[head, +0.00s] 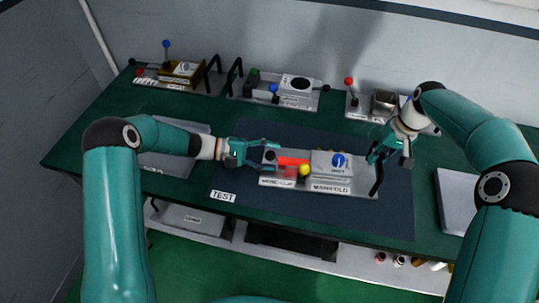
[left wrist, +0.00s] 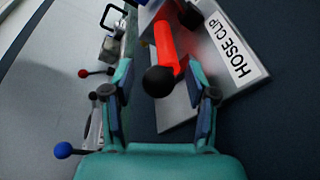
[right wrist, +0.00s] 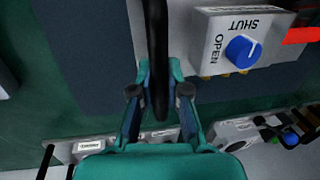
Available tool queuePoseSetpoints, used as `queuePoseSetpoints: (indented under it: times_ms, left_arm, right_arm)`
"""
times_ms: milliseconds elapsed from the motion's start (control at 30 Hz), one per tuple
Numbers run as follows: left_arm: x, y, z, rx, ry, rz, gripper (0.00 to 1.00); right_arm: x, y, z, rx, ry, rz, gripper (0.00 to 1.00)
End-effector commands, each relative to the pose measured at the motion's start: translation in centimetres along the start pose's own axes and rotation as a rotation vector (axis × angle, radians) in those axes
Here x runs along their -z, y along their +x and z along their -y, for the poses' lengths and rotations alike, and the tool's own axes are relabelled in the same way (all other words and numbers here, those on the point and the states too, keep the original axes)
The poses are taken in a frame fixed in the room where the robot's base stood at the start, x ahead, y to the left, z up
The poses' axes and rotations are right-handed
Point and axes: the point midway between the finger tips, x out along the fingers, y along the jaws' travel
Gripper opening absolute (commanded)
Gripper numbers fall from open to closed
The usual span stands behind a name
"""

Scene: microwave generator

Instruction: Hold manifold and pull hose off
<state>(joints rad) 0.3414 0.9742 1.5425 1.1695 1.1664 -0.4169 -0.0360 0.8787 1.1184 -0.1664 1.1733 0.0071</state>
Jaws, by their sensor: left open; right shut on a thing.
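The manifold (head: 328,172) is a light grey box with a blue knob (head: 338,160) on a plate marked MANIFOLD, on the dark mat. It shows in the right wrist view (right wrist: 218,45), its knob beside the words SHUT and OPEN. My right gripper (head: 376,160) is shut on a black upright bar (right wrist: 157,50) at the plate's right end. A red hose-like piece (head: 291,161) lies left of the manifold, by the HOSE CLIP label (left wrist: 236,52). My left gripper (head: 272,155) is open, its fingers either side of the red piece's near end with a black ball (left wrist: 159,81), apart from it.
A yellow ball (head: 304,170) stands in front of the red piece. Several devices with levers and knobs line the bench's back edge, one with a red-topped lever (head: 348,82). A TEST label (head: 223,196) lies at the mat's front left. The mat's front is clear.

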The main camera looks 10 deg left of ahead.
Motion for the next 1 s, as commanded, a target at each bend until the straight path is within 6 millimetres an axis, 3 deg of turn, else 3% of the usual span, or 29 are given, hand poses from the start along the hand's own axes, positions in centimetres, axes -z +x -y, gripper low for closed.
queuePoseSetpoints:
  times_ms: [167,500,800,1000]
  left_arm:
    - [0.0,0.0,0.1,0.0,0.0,0.0,0.57]
    - [0.0,0.0,0.1,0.0,-0.001,0.0,0.01]
    - [0.1,-0.3,0.2,0.001,-0.002,0.0,0.0]
    - [1.0,-3.7,0.6,-0.001,-0.002,-0.002,0.0]
  right_arm:
    - [-0.3,0.5,-0.3,-0.004,0.001,0.014,0.0]
    - [-0.3,0.6,-0.3,-0.004,0.001,0.014,0.0]
    - [-0.3,0.6,-0.3,-0.004,0.001,0.014,0.0]
    - [-0.3,0.6,-0.3,-0.004,0.001,0.014,0.0]
